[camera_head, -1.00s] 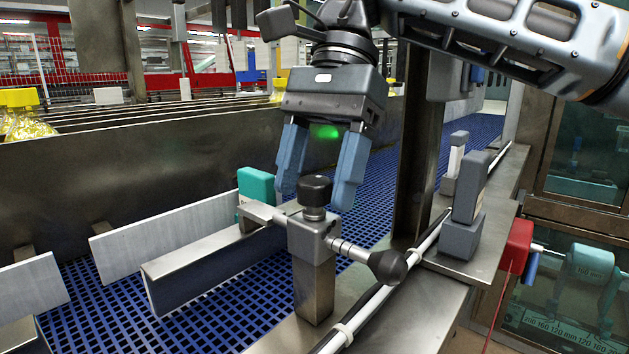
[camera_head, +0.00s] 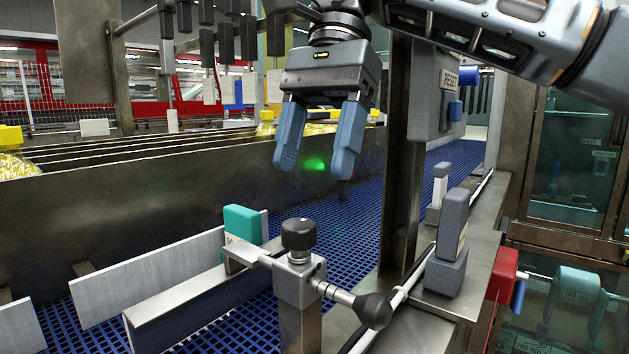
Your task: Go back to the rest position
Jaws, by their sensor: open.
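My gripper (camera_head: 319,165) hangs at the upper middle of the head view, fingers pointing down. Its two blue-grey fingers are apart with nothing between them. It is above and slightly behind the clamp block with the black knob (camera_head: 299,234), with a clear gap between fingertips and knob. The clamp carries a rod with a black ball handle (camera_head: 373,310) pointing to the lower right. A metal lane divider plate (camera_head: 185,303) with a teal block (camera_head: 242,225) at its end stands left of the clamp.
A blue mesh conveyor (camera_head: 365,198) runs beneath, bounded by a steel side wall (camera_head: 120,190). A steel post (camera_head: 403,150) stands right of my gripper, with a RESET box (camera_head: 432,95) behind. A grey sensor block (camera_head: 450,240) and red box (camera_head: 502,275) are at right.

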